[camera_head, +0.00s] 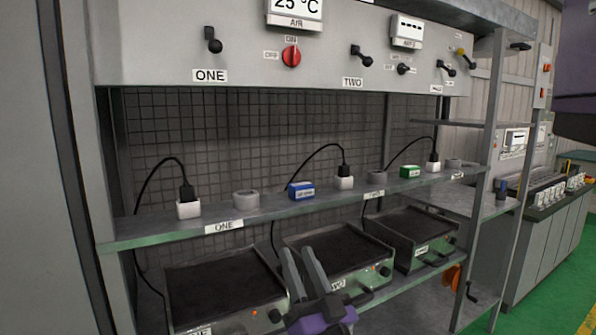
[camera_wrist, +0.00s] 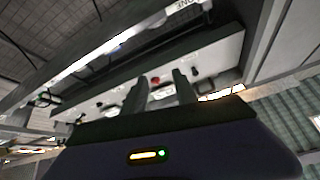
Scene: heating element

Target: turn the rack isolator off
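A red rotary knob (camera_head: 291,56) is on the grey upper panel, with an ON label above it and an OFF label to its left. Its grip looks upright, toward ON. No label naming the rack isolator is readable; this knob is the only control seen with clear ON and OFF marks. A small red spot, likely the same knob, shows between the fingers in the wrist view (camera_wrist: 155,79). My gripper (camera_head: 297,252) is low in front of the hot plates, well below and apart from the knob. Its fingers (camera_wrist: 159,78) are apart and empty.
Black levers ONE (camera_head: 213,42) and TWO (camera_head: 361,53) flank the knob. A shelf (camera_head: 140,238) with sockets, plugs, and blue and green boxes crosses between gripper and panel. Hot plates (camera_head: 225,285) stand below. A metal post (camera_head: 487,180) stands right; green floor is clear beyond.

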